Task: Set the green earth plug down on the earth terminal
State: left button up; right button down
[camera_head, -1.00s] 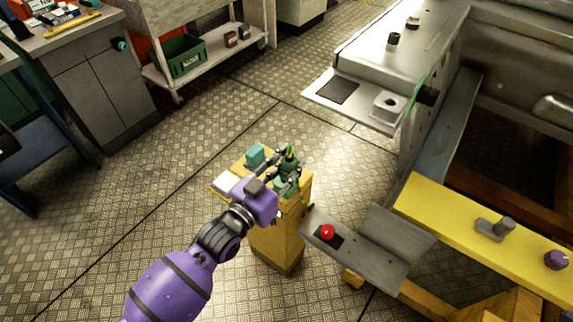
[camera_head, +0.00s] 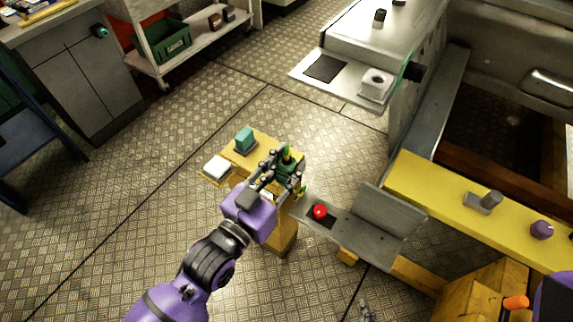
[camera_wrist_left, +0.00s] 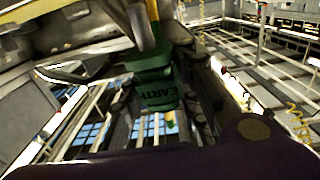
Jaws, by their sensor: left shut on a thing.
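My left gripper (camera_head: 282,165) is shut on the green earth plug (camera_head: 286,157), at the right end of the yellow stand's top. In the left wrist view the plug (camera_wrist_left: 155,82) sits between the fingers, with "EARTH" lettering and a yellow-green upper part. I cannot tell whether it touches the stand. A dark round fitting with a green ring (camera_head: 412,70) is on the side of the grey metal body; I cannot tell if it is the earth terminal.
The yellow stand (camera_head: 240,158) carries a teal block (camera_head: 245,139) and a white pad (camera_head: 217,168). A red button (camera_head: 320,211) is on a grey bracket to its right. A shelf with a white holed block (camera_head: 377,84) juts out above.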

aim_at(287, 161)
pick_arm(q)
jog(key=shift+r, duration=0.4)
jog(key=shift+r+p, duration=0.65)
jog(key=shift+p, duration=0.15)
jog(key=shift+r+p, duration=0.3)
jog(key=shift+r, duration=0.15)
jog(key=shift+r+p, duration=0.4)
jog(key=shift+r, duration=0.1)
jog(key=shift+r+p, duration=0.4)
jog(key=shift+r, duration=0.15)
pick_arm(e)
jog(key=w+r+t, duration=0.1)
jog(key=w+r, duration=0.3)
jog(key=r, duration=0.2)
pick_arm(q)
jog(key=shift+r, duration=0.2)
pick_arm(e)
jog(key=shift+d+r, duration=0.1)
jog(key=shift+r, duration=0.25)
